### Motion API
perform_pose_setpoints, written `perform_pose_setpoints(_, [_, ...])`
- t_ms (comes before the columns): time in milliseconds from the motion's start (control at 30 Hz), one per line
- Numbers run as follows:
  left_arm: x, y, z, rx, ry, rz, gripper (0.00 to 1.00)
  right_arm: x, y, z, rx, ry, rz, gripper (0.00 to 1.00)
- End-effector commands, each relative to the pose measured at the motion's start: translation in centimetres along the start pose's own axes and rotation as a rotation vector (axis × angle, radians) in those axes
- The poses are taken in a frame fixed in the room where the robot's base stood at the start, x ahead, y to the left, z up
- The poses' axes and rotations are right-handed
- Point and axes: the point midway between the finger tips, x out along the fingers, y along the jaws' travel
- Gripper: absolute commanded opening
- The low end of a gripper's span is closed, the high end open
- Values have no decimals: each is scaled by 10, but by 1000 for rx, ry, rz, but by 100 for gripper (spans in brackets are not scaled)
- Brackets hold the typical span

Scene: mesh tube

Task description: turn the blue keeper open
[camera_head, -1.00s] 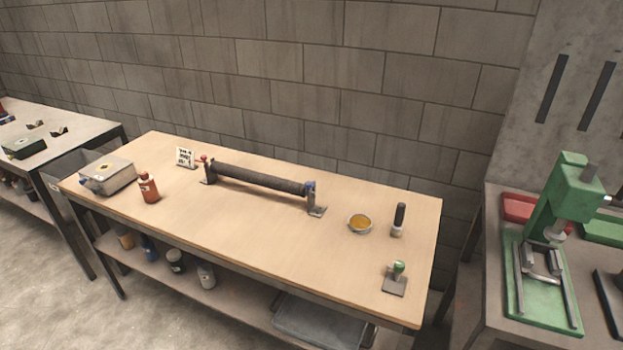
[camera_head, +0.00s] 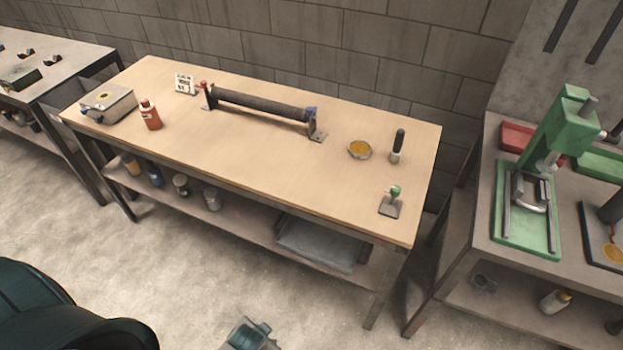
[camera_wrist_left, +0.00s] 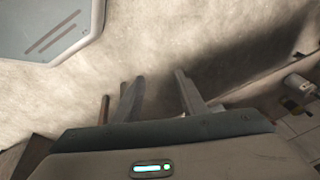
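A long dark mesh tube (camera_head: 260,105) lies across two upright brackets at the back of the wooden bench. The blue keeper (camera_head: 311,111) is a small blue part at the top of the right bracket (camera_head: 316,128). Its exact setting is too small to tell. A red part (camera_head: 202,85) sits at the left end. In the left wrist view my left gripper (camera_wrist_left: 160,78) has its fingers apart with nothing between them, above the floor and far from the keeper. My right gripper is not identifiable in either view.
The wooden bench (camera_head: 240,152) is clear in front of the tube. It also carries a red bottle (camera_head: 151,116), a metal box (camera_head: 108,104), a yellow dish (camera_head: 359,149), a dark-handled tool (camera_head: 397,146) and a green-knobbed stand (camera_head: 391,203). A green press (camera_head: 550,150) stands on the right-hand table.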

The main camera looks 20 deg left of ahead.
Motion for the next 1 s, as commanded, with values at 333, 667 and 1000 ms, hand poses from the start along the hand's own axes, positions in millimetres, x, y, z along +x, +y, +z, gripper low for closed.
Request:
perform_pose_setpoints(333, [-89,-37,-50,8,50,-65,38,-12,-6,-2,1,1,-6,31])
perform_pose_setpoints(667, [-149,-92,-98,100,113,-224,38,-20,-4,-2,0,1,-4,31])
perform_pose_setpoints(1000, [-158,-168,-161,350,149,-513,38,-22,1,-2,-2,0,0,31])
